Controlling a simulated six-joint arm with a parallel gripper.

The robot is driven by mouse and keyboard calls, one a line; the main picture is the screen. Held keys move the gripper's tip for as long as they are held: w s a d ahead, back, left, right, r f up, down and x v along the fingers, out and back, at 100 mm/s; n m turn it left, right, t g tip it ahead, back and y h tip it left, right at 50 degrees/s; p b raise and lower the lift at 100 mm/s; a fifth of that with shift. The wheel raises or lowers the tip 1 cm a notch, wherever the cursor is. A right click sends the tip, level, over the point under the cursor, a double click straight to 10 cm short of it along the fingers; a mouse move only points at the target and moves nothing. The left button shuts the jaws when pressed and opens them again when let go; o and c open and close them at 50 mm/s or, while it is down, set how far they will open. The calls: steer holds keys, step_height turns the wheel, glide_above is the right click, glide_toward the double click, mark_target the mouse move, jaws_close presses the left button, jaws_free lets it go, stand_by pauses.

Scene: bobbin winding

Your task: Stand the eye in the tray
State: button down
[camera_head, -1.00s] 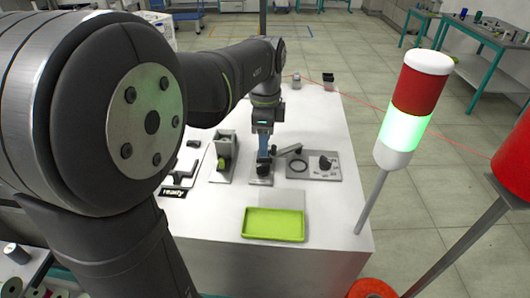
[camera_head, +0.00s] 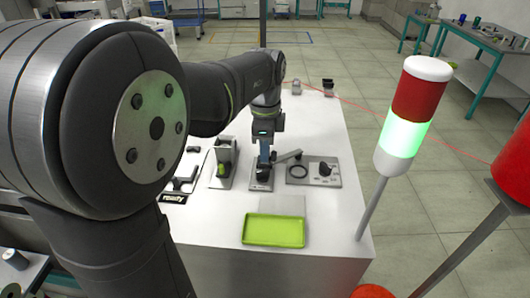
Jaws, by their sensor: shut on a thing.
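The lime-green tray (camera_head: 273,231) lies near the front edge of the white table, with its inside empty. My gripper (camera_head: 264,160) points down behind it, over a small grey plate (camera_head: 261,184) that carries a dark fixture (camera_head: 262,174). Its bluish fingers are shut at the top of this fixture. The eye between the fingers is too small to make out. I cannot tell whether it still touches the fixture.
Left of my gripper stands a grey holder with a green part (camera_head: 221,170). To the right is a plate with a ring and dark knob (camera_head: 314,172). A "ready" sign (camera_head: 173,198) lies at left. A red-green signal light (camera_head: 411,115) rises at the right corner.

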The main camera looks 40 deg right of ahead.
mark_target(267, 164)
step_height(267, 164, up, 8)
steer(key=shift+f, duration=0.1)
steer(key=s+a+f, duration=0.2)
steer(key=s+a, duration=1.1)
steer(key=s, duration=0.2)
steer(key=shift+d+f, duration=0.15)
steer(key=shift+f, duration=1)
steer(key=shift+d+f, duration=0.1)
steer(key=shift+f, duration=1)
steer(key=shift+f, duration=0.95)
steer(key=c, duration=1.2)
jaws_free()
steer(key=shift+c, duration=0.2)
